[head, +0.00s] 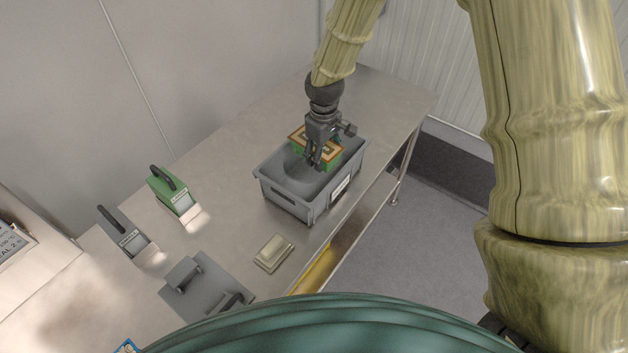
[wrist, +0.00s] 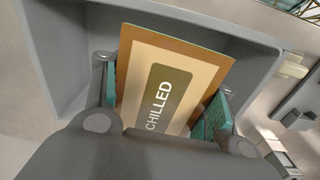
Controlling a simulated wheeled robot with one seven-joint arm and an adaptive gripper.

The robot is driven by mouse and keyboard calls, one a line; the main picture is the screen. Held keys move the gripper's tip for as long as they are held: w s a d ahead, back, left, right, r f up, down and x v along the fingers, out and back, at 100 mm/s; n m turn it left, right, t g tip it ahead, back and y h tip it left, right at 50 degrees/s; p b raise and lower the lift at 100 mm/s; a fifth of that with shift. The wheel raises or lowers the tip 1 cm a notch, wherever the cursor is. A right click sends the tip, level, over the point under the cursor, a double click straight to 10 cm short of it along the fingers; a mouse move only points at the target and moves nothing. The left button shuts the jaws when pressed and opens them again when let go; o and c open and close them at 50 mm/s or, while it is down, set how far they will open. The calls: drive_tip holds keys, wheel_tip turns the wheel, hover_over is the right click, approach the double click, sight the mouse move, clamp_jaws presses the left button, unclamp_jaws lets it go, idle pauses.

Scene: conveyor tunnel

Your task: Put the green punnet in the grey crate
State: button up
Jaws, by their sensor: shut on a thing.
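The green punnet (head: 333,160) has a tan and brown top and sits inside the grey crate (head: 287,202), toward its back. In the wrist view the top of the punnet (wrist: 165,85) reads "CHILLED", between my two fingers. My gripper (head: 316,161) points down into the crate and is shut on the punnet. It also shows in the wrist view (wrist: 163,105). The crate walls (wrist: 60,60) surround the punnet there. The underside of the punnet is hidden, so I cannot tell whether it touches the crate floor.
The crate stands on a steel table (head: 225,145). To its left are a green handled device (head: 172,190) and a grey handled one (head: 125,238). A beige block (head: 273,253) and a grey plate with raised parts (head: 205,290) lie nearer. The table is clear behind the crate.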

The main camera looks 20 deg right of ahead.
drive_tip(key=shift+w+f+n, duration=0.5)
drive_tip(key=shift+w+f, duration=0.45)
drive_tip(key=p, duration=0.2)
hover_over(320, 183)
wheel_tip(320, 183, down, 5)
drive_tip(key=shift+f, duration=0.1)
drive_tip(key=shift+s+f, duration=0.15)
drive_tip(key=shift+f, duration=0.2)
drive_tip(key=shift+f+p, duration=0.35)
drive_tip(key=shift+f, duration=1.35)
drive_tip(key=shift+f, duration=0.2)
drive_tip(key=o, duration=1.5)
drive_tip(key=shift+r, duration=0.1)
drive_tip(key=shift+r+b, duration=1.7)
drive_tip(key=shift+r, duration=4.4)
